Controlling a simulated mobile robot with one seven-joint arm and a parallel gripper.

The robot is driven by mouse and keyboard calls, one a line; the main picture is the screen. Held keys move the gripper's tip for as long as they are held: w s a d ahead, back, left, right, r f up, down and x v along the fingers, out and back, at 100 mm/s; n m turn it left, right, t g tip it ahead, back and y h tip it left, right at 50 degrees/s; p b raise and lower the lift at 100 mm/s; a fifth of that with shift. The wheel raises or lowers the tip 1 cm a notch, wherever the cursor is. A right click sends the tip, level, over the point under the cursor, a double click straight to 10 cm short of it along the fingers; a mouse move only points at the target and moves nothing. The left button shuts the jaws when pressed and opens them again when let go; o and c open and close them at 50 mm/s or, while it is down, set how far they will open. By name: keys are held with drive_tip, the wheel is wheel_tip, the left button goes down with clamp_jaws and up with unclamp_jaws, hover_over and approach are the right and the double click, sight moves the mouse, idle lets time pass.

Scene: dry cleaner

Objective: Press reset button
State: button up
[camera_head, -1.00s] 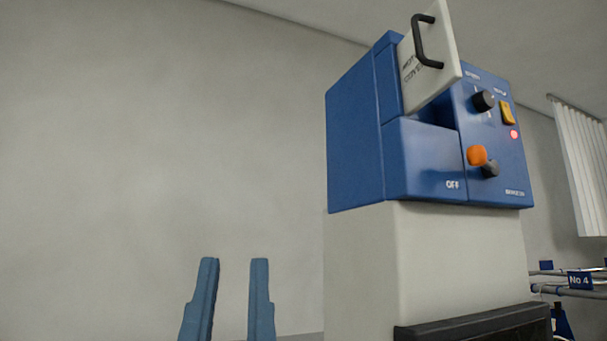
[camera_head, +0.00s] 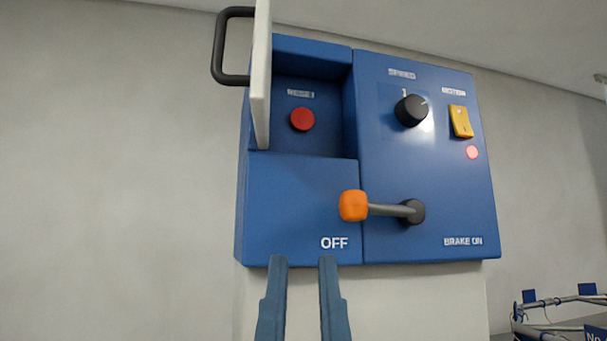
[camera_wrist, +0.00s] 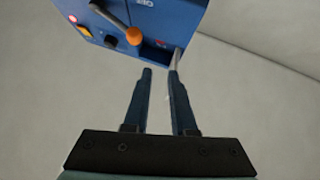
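A round red button (camera_head: 303,119) sits in a recess at the upper left of the blue control box (camera_head: 300,205), under a blurred label. The white cover (camera_head: 262,75) with a black handle (camera_head: 219,50) stands swung open at the recess's left, seen nearly edge-on. My gripper (camera_head: 303,260) is open and empty, its two blue fingers apart, below the button in the picture and near the box's lower edge. In the wrist view, my gripper (camera_wrist: 160,70) points towards the box (camera_wrist: 180,18), and nothing is between the fingers.
An orange-tipped lever (camera_head: 353,206) juts out right of and below the recess, by the words OFF and BRAKE ON. A black speed knob (camera_head: 411,110), yellow switch (camera_head: 461,121) and lit red lamp (camera_head: 472,153) are at the right. The wall side at left is clear.

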drive_tip(key=shift+a, duration=0.2)
drive_tip(key=c, duration=0.4)
drive_tip(key=shift+d, duration=0.1)
idle(1.3)
